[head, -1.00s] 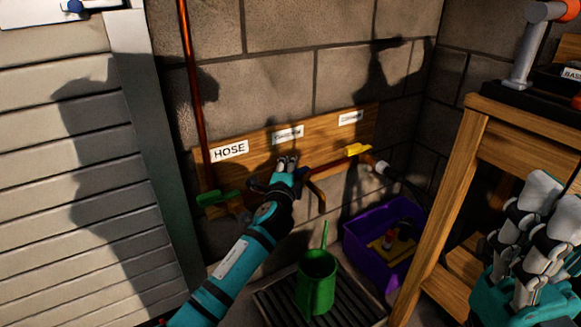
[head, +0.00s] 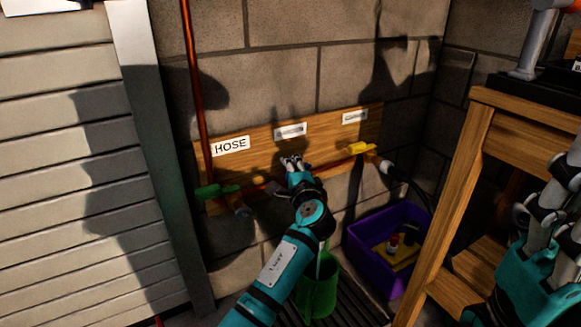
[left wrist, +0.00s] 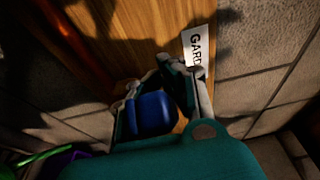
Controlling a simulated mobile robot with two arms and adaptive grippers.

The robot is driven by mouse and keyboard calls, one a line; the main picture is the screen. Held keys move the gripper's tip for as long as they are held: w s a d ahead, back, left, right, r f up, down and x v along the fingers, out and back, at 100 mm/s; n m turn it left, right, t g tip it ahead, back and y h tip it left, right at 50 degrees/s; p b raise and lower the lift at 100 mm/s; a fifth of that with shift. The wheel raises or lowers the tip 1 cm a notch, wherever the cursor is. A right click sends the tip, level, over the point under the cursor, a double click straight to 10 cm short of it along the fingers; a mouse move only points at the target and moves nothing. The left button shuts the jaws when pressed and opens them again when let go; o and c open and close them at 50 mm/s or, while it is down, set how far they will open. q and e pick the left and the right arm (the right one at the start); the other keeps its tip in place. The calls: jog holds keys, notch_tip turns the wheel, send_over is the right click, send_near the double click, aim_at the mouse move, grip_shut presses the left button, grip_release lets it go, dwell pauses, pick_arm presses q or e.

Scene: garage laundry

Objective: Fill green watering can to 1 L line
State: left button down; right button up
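The green watering can (head: 318,292) stands upright on a dark slatted grate below the taps, partly hidden by my left arm; its 1 L line cannot be made out. My left gripper (head: 292,160) is at the wooden tap board, below the middle label. In the left wrist view, a blue tap handle (left wrist: 152,113) lies between the spread fingers of this gripper (left wrist: 150,85); whether both fingers touch it is unclear. A green tap handle (head: 215,190) is at the left and a yellow one (head: 361,148) at the right. My right gripper (head: 552,205) is cut off at the right edge.
The board (head: 265,140) carries a HOSE label (head: 231,146) and two smaller labels. A purple crate (head: 372,262) with small items stands right of the can. A wooden workbench (head: 455,190) blocks the right side, and a slatted door (head: 75,180) fills the left.

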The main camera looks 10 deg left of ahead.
pick_arm(q)
jog(key=shift+r, duration=0.25)
jog(key=c, duration=1.2)
grip_release()
jog(key=shift+f, duration=0.15)
jog(key=v, duration=0.7)
jog(key=shift+s+d, duration=0.2)
jog(key=shift+d, duration=0.05)
